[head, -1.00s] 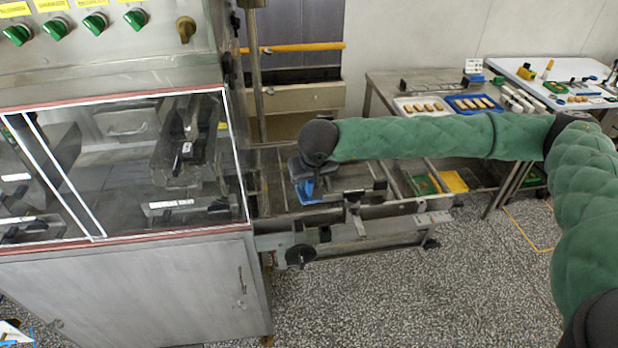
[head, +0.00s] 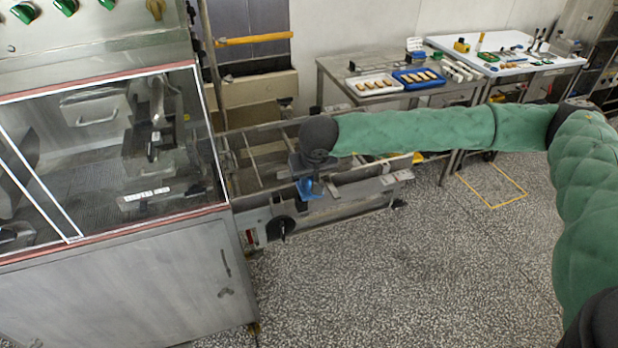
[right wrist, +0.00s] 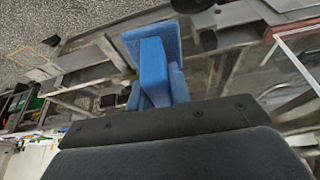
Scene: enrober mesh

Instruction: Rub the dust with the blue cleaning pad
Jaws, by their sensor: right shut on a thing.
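The blue cleaning pad (head: 306,190) is held below my right gripper (head: 308,180), over the outfeed frame beside the machine. It also shows in the right wrist view, where the blue pad (right wrist: 152,47) with its blue grip block sticks out past the dark gripper body (right wrist: 160,110). My right gripper is shut on the pad's grip; the fingers are mostly hidden. I cannot tell whether the pad touches the frame. No dust can be made out in either view. My left gripper is not in view.
The enrober's glazed cabinet (head: 150,235) stands at the left. The metal conveyor frame (head: 350,200) with bars and a dark hand knob (head: 281,228) juts out from it. Behind are a steel table (head: 335,75) with a white tray and a blue tray (head: 425,84). The floor at front is clear.

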